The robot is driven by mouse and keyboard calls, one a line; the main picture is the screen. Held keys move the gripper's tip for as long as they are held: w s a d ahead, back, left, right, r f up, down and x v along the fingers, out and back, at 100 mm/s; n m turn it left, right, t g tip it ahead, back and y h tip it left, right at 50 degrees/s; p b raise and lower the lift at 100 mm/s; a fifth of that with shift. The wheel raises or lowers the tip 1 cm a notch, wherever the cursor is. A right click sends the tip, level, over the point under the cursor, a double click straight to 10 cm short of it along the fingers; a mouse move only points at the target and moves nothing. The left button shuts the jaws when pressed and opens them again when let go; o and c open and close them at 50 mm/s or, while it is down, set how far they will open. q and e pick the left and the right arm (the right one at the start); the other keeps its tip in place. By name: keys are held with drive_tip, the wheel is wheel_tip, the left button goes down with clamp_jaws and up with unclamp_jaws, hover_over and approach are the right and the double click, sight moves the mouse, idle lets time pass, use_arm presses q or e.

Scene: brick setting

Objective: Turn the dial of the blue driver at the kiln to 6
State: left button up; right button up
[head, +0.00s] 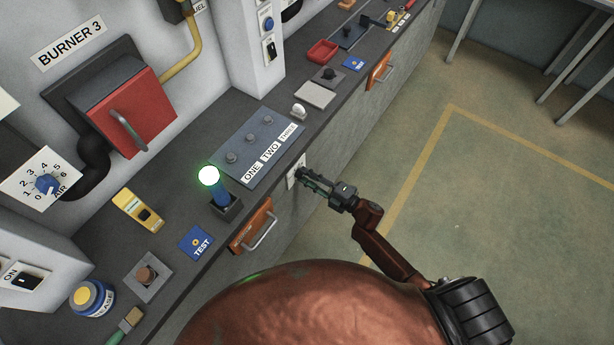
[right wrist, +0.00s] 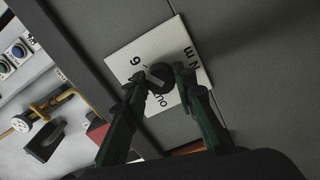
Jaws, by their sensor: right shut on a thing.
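A white dial plate (head: 291,180) is on the front face of the bench. In the right wrist view the plate (right wrist: 135,47) shows a 6, "Nm" and part of another word. A dark round knob (right wrist: 159,77) is at its middle; its exact setting is hard to read. My right gripper (head: 303,175) is at this plate, and in the right wrist view its fingers (right wrist: 162,80) are shut on the knob. A blue upright cylinder (head: 221,193) with a glowing greenish-white top stands in a dark holder on the bench. My left gripper is not in view.
A blue-grey panel marked ONE, TWO, THREE (head: 240,152) lies on the bench. An orange drawer front with a handle (head: 250,222) is left of the plate. A wall panel marked AIR (head: 32,167) has its own blue dial. The floor right is open.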

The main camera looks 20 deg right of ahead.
idle(0.4)
drive_tip(key=o, duration=1.2)
drive_tip(key=shift+c, duration=0.2)
drive_tip(key=v, duration=1.2)
drive_tip(key=s+d+f+m+g+h, duration=0.1)
drive_tip(key=s+d+f+m+h, duration=0.25)
drive_tip(key=f, duration=0.65)
drive_tip(key=s+d+f+m+g+h, duration=0.25)
drive_tip(key=s+d+f+m, duration=0.2)
drive_tip(key=f, duration=0.65)
drive_tip(key=s+d+f+m+g+h, duration=0.1)
drive_tip(key=s+d+f+m+h, duration=0.3)
drive_tip(key=f, duration=0.6)
drive_tip(key=s+d+f+m+g+h, duration=0.1)
drive_tip(key=s+f+m+g, duration=0.35)
drive_tip(key=s+f, duration=0.85)
drive_tip(key=s+a+f+m+g, duration=0.2)
drive_tip(key=s+f, duration=0.1)
drive_tip(key=s, duration=0.9)
drive_tip(key=s+a+f+m+g+p, duration=0.1)
drive_tip(key=s+a+f+m+g, duration=0.1)
drive_tip(key=s, duration=1)
drive_tip(key=shift+f+m+g, duration=0.4)
drive_tip(key=shift+f+m, duration=0.05)
drive_tip(key=shift+f, duration=0.05)
